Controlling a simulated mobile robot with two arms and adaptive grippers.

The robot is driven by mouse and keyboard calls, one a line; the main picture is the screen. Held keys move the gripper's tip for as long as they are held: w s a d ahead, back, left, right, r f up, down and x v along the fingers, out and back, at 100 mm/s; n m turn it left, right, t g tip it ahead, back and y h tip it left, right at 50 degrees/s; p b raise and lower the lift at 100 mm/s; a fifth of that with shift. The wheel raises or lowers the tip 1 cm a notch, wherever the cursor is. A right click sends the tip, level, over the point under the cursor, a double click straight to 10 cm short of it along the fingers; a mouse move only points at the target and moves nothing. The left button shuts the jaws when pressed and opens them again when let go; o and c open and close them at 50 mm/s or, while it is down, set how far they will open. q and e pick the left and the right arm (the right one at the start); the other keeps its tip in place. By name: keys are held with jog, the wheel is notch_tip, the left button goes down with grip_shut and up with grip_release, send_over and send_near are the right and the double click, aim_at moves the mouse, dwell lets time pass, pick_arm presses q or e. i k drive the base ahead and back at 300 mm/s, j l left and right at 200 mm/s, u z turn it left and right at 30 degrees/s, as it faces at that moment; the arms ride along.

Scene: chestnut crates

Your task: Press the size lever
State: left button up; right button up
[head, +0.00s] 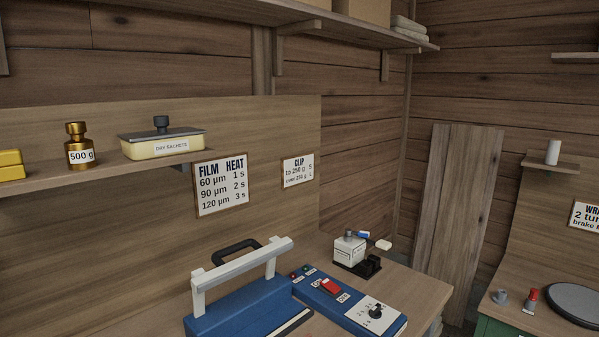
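A small clipper-like device (350,249) with a white body and black base stands at the back right of the bench. A small arm with a blue part (363,234) and a pale paddle-shaped end (383,244) sticks out to the right from its top. I cannot tell for sure which part is the size lever. A wall sign headed CLIP (297,170) reads to 250 g S, over 250 g L. Neither of my grippers is in view.
A blue sealer (240,305) with a raised pale bar and a blue control box (348,302) with a red switch and knob fill the bench front. A shelf (90,176) holds a brass weight (79,146) and a sachet tin (162,140). Another bench stands right.

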aim_at(348, 232)
jog(key=i+l+u, duration=0.1)
jog(key=u, duration=0.55)
jog(key=i+l+u, duration=0.25)
jog(key=l, duration=0.3)
jog(key=l+u, duration=0.2)
jog(key=l, duration=0.35)
jog(key=l+u, duration=0.25)
jog(key=l, duration=0.35)
jog(key=i+l+u, duration=0.1)
jog(key=l, duration=1.35)
jog(key=i+l, duration=0.1)
jog(key=l, duration=1.4)
jog(key=i+u, duration=0.05)
